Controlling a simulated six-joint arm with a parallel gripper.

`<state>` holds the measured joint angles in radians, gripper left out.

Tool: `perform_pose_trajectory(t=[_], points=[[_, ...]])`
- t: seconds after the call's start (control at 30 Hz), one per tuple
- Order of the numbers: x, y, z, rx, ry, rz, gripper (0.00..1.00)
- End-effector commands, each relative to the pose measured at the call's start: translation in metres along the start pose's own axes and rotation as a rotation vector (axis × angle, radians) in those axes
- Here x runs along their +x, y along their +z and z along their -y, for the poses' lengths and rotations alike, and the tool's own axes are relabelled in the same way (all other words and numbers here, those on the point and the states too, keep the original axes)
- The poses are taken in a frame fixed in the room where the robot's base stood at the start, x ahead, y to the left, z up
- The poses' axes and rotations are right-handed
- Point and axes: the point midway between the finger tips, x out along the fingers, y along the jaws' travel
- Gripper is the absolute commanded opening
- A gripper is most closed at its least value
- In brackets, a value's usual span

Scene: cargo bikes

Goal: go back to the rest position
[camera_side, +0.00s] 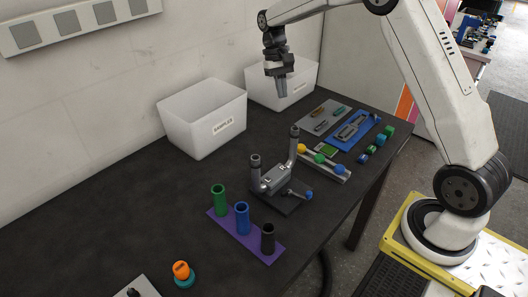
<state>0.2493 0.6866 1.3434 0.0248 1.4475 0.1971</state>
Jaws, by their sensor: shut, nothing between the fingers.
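My gripper (281,88) hangs pointing down in the air at the upper middle of the side view. Its fingers are together and nothing shows between them. It is in front of the rear white bin (304,87) in the picture and above the dark table. My white arm reaches to it from the right. No marked rest position shows.
A white bin labelled SAMPLES (202,120) stands by the wall. A grey fixture with two posts (277,180), a purple holder with coloured tubes (222,231), a blue tray (337,142) and small blocks stand on the table (120,215). The table's left part is mostly clear.

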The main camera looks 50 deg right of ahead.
Motion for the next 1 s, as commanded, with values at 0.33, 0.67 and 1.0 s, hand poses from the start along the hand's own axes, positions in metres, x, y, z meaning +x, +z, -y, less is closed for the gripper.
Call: perform_pose_trajectory(t=[0.33, 0.67, 1.0], points=[[-0.005, 0.002, 0.000, -0.003, 0.000, -0.003, 0.00], [0.009, 0.021, 0.012, -0.060, 0.000, -0.076, 0.00], [0.041, 0.065, 0.027, -0.178, -0.002, -0.228, 0.00]])
